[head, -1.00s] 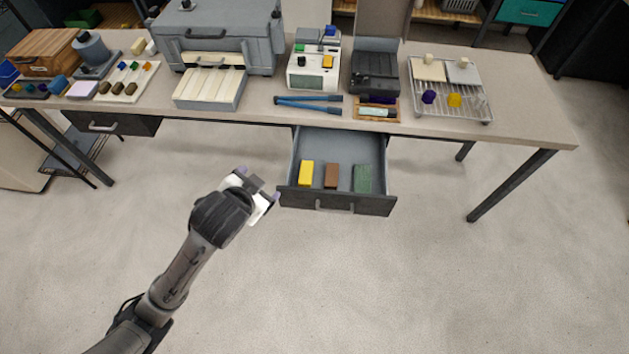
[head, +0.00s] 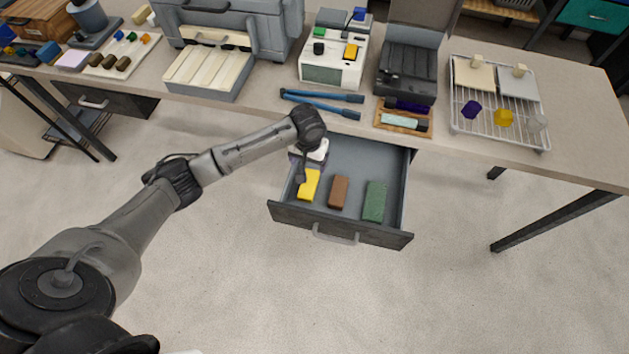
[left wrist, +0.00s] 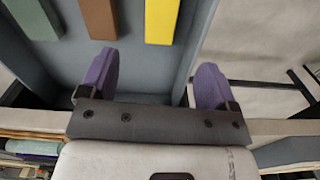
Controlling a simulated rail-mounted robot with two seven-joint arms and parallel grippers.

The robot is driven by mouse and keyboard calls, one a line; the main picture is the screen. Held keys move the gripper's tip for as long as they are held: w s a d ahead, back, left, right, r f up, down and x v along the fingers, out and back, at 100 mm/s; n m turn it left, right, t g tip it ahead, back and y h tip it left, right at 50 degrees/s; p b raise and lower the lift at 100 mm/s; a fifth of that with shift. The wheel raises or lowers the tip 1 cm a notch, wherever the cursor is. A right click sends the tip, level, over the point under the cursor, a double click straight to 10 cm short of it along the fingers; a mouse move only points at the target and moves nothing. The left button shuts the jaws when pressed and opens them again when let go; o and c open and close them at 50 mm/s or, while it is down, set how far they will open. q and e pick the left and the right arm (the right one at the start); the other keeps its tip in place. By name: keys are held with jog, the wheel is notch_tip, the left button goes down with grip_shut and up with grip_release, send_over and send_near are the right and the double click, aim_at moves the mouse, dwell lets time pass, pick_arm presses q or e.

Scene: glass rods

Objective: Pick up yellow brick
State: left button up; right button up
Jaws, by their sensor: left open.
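The yellow brick (head: 309,186) lies in the open drawer (head: 358,236), at its left side; the left wrist view shows it at the top middle (left wrist: 162,20). My left gripper (head: 306,162) is over the drawer's left side, close behind the brick, and my arm partly hides it. In the left wrist view its two purple fingers (left wrist: 155,80) are spread apart with nothing between them. The brick is in front of the gap between them, and one finger overlaps the drawer's side wall in that picture. My right gripper is not in view.
A brown brick (head: 339,191) and a green brick (head: 375,201) lie right of the yellow one in the drawer. The floor before the drawer is clear.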

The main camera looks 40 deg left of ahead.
pick_arm(q)
jog(key=n+b, duration=0.1)
jog(key=b, duration=0.1)
send_over(308, 183)
jog(key=f, duration=0.8)
jog(key=shift+w+d+f, duration=0.1)
jog(key=shift+w+d, duration=0.05)
jog(key=shift+w, duration=0.1)
jog(key=shift+s+f+b, duration=0.15)
jog(key=shift+f+b, duration=0.15)
jog(key=shift+f, duration=1.05)
jog(key=shift+s+f+b, duration=0.1)
jog(key=shift+f+b, duration=0.15)
jog(key=shift+f, duration=1.1)
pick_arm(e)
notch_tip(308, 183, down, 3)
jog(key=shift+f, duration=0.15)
pick_arm(q)
jog(key=shift+c, duration=0.3)
jog(key=c, duration=1)
